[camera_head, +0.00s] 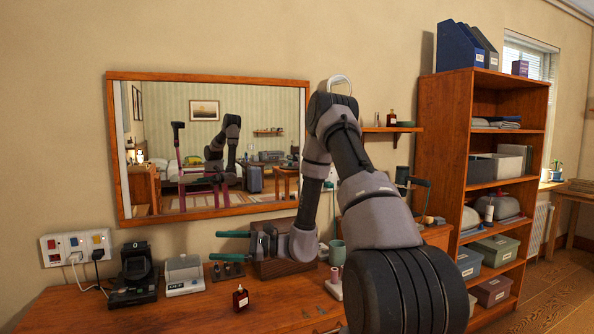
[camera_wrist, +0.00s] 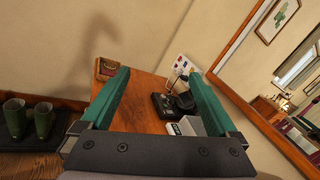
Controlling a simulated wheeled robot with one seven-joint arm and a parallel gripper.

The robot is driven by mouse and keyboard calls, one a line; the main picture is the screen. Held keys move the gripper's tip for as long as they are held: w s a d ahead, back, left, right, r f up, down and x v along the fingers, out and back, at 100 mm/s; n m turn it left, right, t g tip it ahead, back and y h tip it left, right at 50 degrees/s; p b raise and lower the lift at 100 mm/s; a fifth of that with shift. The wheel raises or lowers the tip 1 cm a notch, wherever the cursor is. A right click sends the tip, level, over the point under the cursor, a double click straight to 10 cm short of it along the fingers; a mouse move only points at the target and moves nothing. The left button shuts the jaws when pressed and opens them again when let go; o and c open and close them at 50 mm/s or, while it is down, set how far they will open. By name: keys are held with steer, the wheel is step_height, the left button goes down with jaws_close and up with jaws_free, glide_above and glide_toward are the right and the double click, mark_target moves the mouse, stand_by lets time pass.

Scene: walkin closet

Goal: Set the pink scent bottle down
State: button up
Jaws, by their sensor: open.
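No clearly pink scent bottle shows. In the wrist view my open fingers (camera_wrist: 160,97) frame only the dresser top and devices; no bottle shows there. A similar reddish bottle (camera_head: 391,118) stands on the small wall shelf (camera_head: 395,129).
A black device (camera_head: 135,278) and a grey device (camera_head: 184,275) stand at the dresser's left, by a wall socket panel (camera_head: 78,247). A framed mirror (camera_head: 210,148) hangs above. The dresser's front left is clear.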

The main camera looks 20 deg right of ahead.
steer(key=s+r+n+g+h, duration=0.65)
steer(key=s+r+n, duration=0.35)
steer(key=s+r, duration=0.45)
steer(key=s+d+r+n+t+h, duration=0.3)
steer(key=s+d+r+t+h, duration=0.4)
steer(key=s+d+r, duration=0.4)
steer(key=shift+s+d+r+h, duration=0.2)
steer(key=shift+s+d+h, duration=0.15)
steer(key=shift+s+h, duration=0.55)
steer(key=shift+t, duration=0.25)
